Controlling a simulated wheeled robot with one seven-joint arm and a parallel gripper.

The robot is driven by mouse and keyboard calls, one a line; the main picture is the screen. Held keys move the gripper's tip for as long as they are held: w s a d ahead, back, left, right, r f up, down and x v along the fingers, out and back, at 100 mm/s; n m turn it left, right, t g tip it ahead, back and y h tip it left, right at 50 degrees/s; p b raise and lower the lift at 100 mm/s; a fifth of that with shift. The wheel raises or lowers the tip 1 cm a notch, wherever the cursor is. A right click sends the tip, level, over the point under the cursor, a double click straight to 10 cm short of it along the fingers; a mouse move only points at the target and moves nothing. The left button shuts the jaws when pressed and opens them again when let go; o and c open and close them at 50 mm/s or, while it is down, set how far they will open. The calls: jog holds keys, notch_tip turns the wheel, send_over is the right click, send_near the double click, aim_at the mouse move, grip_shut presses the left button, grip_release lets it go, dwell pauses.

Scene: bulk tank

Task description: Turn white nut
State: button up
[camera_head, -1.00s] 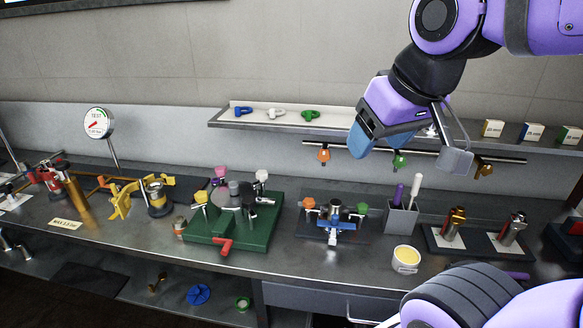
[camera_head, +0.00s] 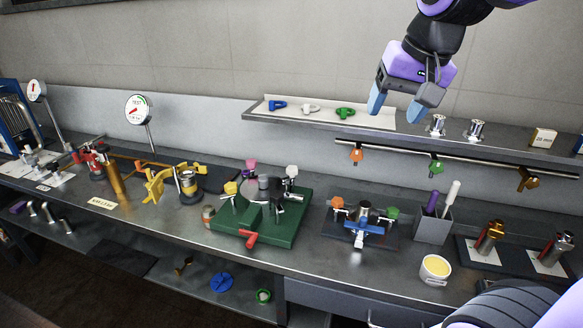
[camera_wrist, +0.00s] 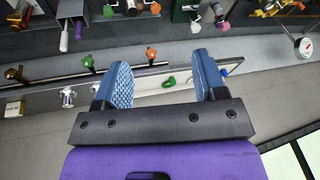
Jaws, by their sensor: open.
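A small white-topped nut (camera_head: 291,172) stands at the back right corner of the green fixture (camera_head: 283,225) on the bench. A yellow, a pink and a red-handled part are on the same fixture. In the wrist view the white nut (camera_wrist: 196,27) shows small near the top, beside the pink one. My gripper (camera_head: 397,106) is open and empty, with blue fingers pointing down, in front of the wall shelf. It is high above the bench and right of the fixture, well apart from the white nut. Its open fingers (camera_wrist: 163,80) also show in the wrist view.
The wall shelf (camera_head: 330,120) holds blue, white and green pieces. A rail (camera_head: 395,149) with hanging orange and green parts runs below it. A fixture with orange and green knobs (camera_head: 360,225), a grey cup (camera_head: 432,226) and a yellow-filled tub (camera_head: 435,269) stand right of the green fixture.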

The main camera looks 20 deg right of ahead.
jog(key=w+a+f+m+g, duration=0.1)
jog(key=w+f+m, duration=0.25)
jog(key=w, duration=0.75)
jog(key=m+g+h, duration=0.2)
jog(key=m+h, duration=0.4)
jog(key=m, duration=0.3)
send_near(292, 168)
jog(key=shift+n, duration=0.25)
jog(key=x, duration=0.9)
jog(key=shift+w+f, duration=0.15)
jog(key=shift+f, duration=0.05)
jog(key=shift+y, duration=0.3)
jog(key=c, duration=0.9)
